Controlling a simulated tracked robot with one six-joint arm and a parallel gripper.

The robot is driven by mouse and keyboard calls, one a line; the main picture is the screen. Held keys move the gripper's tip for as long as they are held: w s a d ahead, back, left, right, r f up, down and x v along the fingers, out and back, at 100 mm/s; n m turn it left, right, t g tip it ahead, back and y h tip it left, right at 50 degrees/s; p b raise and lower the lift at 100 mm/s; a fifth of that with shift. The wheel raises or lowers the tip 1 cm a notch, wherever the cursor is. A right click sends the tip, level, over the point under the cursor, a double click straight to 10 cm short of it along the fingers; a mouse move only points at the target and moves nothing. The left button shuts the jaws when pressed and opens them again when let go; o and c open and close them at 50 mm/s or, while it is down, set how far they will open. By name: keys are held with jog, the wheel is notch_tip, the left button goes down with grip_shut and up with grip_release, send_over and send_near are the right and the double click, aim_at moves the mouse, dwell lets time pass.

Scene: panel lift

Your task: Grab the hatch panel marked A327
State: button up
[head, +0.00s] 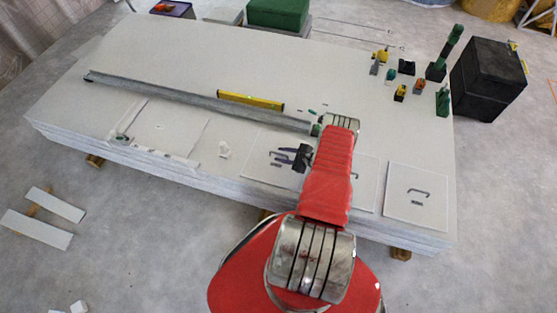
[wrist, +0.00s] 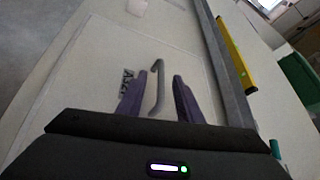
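The hatch panel (head: 254,168) is a pale square plate on the white sheet stack, partly hidden by my arm in the head view. In the wrist view, the panel (wrist: 85,85) carries a grey bar handle (wrist: 157,92) and a dark label (wrist: 128,82) at its left. The label reads A32-something, its end hidden by a finger. My gripper (wrist: 159,88) has its two purple fingers apart, one on each side of the handle's near part. I cannot tell whether they touch it. In the head view, my gripper (head: 290,157) is over the panel.
A long grey rail (head: 200,103) and a yellow level (head: 251,100) lie behind the panel. Several small tools and a black case (head: 488,80) are at the far right. A green box (head: 277,13) stands behind.

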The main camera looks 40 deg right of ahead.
dwell(0.3)
grip_shut()
jog(key=shift+s+a, duration=0.1)
dwell(1.1)
